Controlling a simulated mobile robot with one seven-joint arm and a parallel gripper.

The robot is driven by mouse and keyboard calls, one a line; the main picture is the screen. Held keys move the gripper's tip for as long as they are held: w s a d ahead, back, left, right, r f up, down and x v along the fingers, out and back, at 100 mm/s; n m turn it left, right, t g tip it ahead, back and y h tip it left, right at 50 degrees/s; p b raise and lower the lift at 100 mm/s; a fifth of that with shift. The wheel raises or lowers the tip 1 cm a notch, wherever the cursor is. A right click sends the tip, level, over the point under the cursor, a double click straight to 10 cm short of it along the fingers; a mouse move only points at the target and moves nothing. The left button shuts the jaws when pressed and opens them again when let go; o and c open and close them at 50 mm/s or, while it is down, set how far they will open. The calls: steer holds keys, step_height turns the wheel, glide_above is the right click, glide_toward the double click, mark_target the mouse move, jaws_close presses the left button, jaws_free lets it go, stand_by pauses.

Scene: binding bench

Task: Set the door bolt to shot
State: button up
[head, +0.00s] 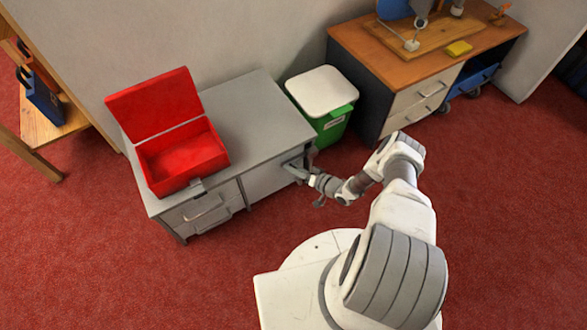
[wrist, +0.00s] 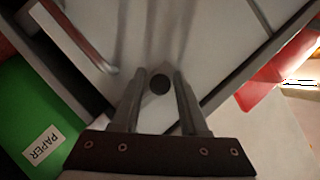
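The grey cabinet (head: 268,176) has a door on the right of its front. In the wrist view the door's pale face (wrist: 215,40) fills the upper middle. A small dark round knob (wrist: 160,85), which looks like the bolt's knob, shows against it. My gripper (wrist: 161,76) has its two fingers apart, one on each side of the knob, with a small gap on both sides. In the head view my gripper (head: 297,170) is at the right part of the door. The bolt itself is too small or hidden there, and I cannot tell its position.
A bar handle (wrist: 80,35) is left of the knob in the wrist view. An open red box (head: 185,160) stands on the cabinet's top. A green bin with a white lid (head: 332,122) stands close at the cabinet's right. The red floor in front is clear.

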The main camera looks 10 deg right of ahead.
jaws_close()
stand_by(1.1)
